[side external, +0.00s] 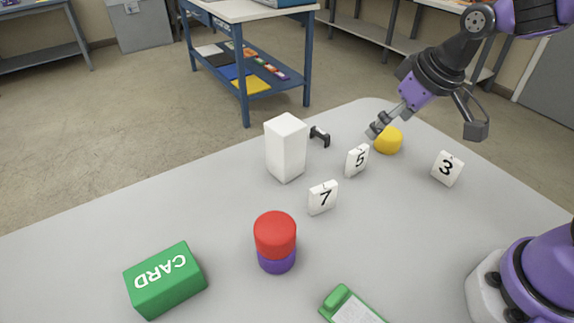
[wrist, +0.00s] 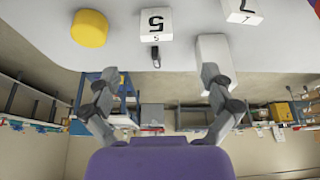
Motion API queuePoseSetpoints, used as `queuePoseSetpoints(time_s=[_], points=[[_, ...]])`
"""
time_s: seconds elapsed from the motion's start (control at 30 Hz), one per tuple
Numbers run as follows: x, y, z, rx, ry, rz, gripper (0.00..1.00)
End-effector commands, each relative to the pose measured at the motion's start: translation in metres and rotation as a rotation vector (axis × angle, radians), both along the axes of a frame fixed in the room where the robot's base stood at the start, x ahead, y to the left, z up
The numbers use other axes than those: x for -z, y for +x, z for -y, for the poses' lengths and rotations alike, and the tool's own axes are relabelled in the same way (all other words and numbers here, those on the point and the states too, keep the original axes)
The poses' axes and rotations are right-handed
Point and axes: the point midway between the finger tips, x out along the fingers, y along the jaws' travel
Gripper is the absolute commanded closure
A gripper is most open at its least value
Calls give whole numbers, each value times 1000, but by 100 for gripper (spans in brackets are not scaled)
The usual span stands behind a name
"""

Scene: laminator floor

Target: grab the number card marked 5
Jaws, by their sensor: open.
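The number card marked 5 (side external: 357,160) is a small white upright block on the grey table, and it also shows at the top of the wrist view (wrist: 156,24), upside down. My gripper (side external: 425,127) is open and empty, above the table at the right, near a yellow round piece (side external: 388,140). In the wrist view its two fingers (wrist: 157,85) are spread wide with nothing between them. The card is apart from the fingers. Card 7 (side external: 323,197) stands left of and nearer than card 5. Card 3 (side external: 447,168) stands to the right.
A tall white box (side external: 286,148) and a small black handle-shaped piece (side external: 320,136) stand left of card 5. A red and purple cylinder (side external: 275,241), a green CARD box (side external: 165,280) and a green clipboard (side external: 350,307) are nearer.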

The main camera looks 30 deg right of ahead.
Motion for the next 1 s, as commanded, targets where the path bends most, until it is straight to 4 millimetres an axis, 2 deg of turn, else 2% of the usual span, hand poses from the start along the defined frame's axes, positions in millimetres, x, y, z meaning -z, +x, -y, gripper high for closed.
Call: queuePoseSetpoints(time_s=[0.03, 0.2, 0.43, 0.67, 0.9, 1.0], points=[[10, 9, -1, -7, 0, -15, 5], [30, 27, -3, -20, 2, -27, 5], [64, 41, -4, -23, 2, -30, 5], [81, 49, -3, -21, 2, -27, 5], [114, 61, 2, -21, 1, -30, 5], [122, 65, 1, -21, 2, -27, 5]])
